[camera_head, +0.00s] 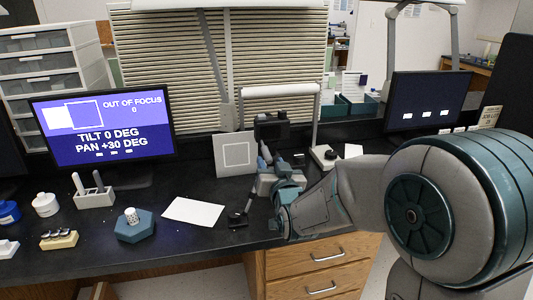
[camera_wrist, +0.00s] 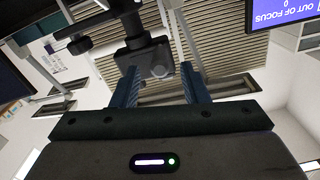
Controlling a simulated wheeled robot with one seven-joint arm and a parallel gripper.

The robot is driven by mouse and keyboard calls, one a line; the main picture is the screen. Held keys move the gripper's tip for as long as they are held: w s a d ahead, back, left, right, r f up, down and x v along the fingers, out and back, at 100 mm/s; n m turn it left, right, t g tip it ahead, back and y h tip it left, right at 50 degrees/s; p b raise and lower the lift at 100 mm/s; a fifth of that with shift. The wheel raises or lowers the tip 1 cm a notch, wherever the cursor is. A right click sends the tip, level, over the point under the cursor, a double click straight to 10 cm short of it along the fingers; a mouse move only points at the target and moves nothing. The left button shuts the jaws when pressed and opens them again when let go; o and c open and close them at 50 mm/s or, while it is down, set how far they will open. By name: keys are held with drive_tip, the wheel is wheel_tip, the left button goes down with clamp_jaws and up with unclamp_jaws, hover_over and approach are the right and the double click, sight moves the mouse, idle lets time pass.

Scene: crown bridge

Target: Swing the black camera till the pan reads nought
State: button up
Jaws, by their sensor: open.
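The black camera (camera_head: 271,127) stands at the back of the bench, just beyond my gripper (camera_head: 270,160). In the wrist view the black camera (camera_wrist: 150,58) appears between the two fingers of my gripper (camera_wrist: 159,72), with its lens side partly visible. The fingers are apart, with visible gaps to the camera body; I cannot tell how deep they reach around it. The left monitor (camera_head: 100,125) reads "OUT OF FOCUS 0", "TILT 0 DEG" and "PAN +30 DEG". Its picture shows a pale square and a white outline out of line. Part of the camera's mount is hidden.
A white framed target card (camera_head: 236,154) stands left of the camera, and a white lamp (camera_head: 322,152) stands close on its right. A blue hexagonal block (camera_head: 134,226) and a white sheet (camera_head: 193,211) lie on the bench. A dark monitor (camera_head: 428,100) stands at right.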

sight(266, 154)
drive_tip(key=shift+p+x, duration=0.3)
drive_tip(key=shift+x, duration=2.45)
drive_tip(key=c, duration=0.7)
